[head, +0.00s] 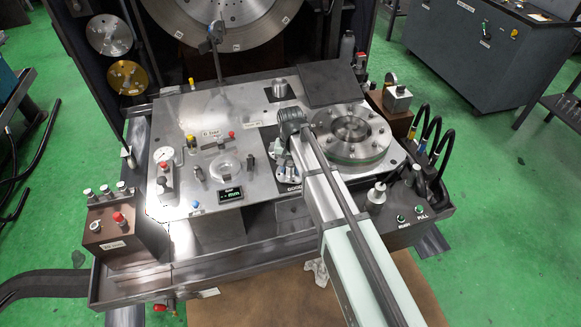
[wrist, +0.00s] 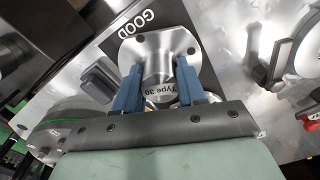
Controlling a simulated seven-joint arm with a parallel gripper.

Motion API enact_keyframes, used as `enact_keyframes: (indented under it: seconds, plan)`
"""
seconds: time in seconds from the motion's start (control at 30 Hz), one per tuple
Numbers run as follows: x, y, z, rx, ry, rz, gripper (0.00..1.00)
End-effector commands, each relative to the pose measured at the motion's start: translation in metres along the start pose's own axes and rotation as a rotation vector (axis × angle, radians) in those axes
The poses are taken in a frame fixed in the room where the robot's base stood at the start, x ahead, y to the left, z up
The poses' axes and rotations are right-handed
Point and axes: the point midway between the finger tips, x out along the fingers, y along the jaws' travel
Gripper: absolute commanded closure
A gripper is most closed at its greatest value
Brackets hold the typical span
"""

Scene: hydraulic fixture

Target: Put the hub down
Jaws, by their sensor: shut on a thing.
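The hub (wrist: 155,48) is a silver metal part with a round flange with holes and a narrower body marked "Type 30". My gripper (wrist: 160,84) is shut on the hub's body, with one blue finger on each side. The hub is over the black pad marked GOOD (wrist: 146,18); I cannot tell whether it touches the pad. In the head view the GOOD pad (head: 294,188) shows beside my gripper (head: 284,167), and my arm hides part of both hub and pad.
A large round flanged fixture (head: 350,135) stands close to the right of my gripper. A small metal cylinder (head: 280,88) stands farther back, beside a dark plate (head: 332,82). A clear round dish (head: 225,167) and a display (head: 230,195) lie to the left.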

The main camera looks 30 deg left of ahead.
Motion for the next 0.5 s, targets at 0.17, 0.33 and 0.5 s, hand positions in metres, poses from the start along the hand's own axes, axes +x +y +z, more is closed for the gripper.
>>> enact_keyframes:
  seconds: [0.17,0.33,0.5]
  plan:
    - [0.0051,-0.0001,-0.0002,0.000,0.001,-0.001,1.00]
    - [0.0054,-0.0001,-0.0002,0.000,0.001,0.000,1.00]
    - [0.0071,-0.0001,-0.0002,0.000,0.001,0.000,0.53]
